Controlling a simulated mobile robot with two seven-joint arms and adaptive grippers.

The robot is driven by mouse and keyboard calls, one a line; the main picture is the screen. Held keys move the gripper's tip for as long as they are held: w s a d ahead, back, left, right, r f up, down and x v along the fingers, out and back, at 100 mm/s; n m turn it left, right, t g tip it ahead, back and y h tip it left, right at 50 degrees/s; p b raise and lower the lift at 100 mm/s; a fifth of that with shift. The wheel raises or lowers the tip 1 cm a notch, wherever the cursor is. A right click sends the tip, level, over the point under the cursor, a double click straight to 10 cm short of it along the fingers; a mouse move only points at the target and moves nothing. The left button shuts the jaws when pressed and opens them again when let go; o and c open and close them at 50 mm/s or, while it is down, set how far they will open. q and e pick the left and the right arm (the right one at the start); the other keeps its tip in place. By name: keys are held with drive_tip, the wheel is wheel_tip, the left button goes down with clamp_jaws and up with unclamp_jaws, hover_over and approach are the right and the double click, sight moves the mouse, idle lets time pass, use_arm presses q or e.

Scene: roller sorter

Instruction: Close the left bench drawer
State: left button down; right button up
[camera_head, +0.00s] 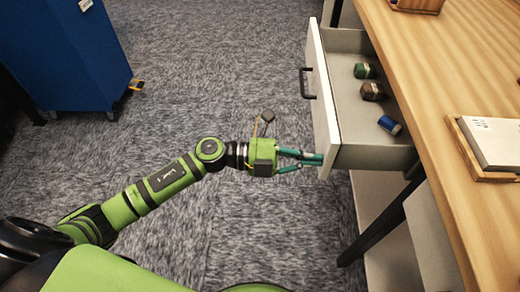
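The left bench drawer (372,155) is pulled out from the wooden bench. Its pale front panel (320,95) faces left and has a dark handle (307,84). My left gripper (318,159) is at the near end of the front panel, below the handle. Its teal fingers converge at the tips with nothing visible between them. The fingertips overlap the panel's edge in the picture; I cannot tell whether they touch it. My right gripper is not in view.
The drawer holds a green roller (364,71), a brown roller (372,91) and a blue roller (389,125). A wooden tray (468,155) is on the bench top (450,80). A blue cabinet (65,55) stands at upper left. The carpet (220,60) between is mostly clear.

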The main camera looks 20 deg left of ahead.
sight(393, 161)
use_arm(q)
drive_tip(key=p+x, duration=0.1)
drive_tip(key=x, duration=1.7)
drive_tip(key=shift+f, duration=0.15)
drive_tip(key=shift+d, duration=0.25)
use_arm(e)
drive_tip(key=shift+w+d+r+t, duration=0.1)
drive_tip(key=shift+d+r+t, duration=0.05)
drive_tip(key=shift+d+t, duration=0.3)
use_arm(q)
drive_tip(key=shift+d+r, duration=0.1)
drive_tip(key=shift+r, duration=0.1)
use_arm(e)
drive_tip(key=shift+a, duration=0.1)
use_arm(q)
drive_tip(key=shift+w, duration=0.1)
drive_tip(key=v, duration=0.8)
drive_tip(key=shift+s, duration=0.25)
drive_tip(key=v, duration=0.6)
drive_tip(key=shift+w, duration=0.2)
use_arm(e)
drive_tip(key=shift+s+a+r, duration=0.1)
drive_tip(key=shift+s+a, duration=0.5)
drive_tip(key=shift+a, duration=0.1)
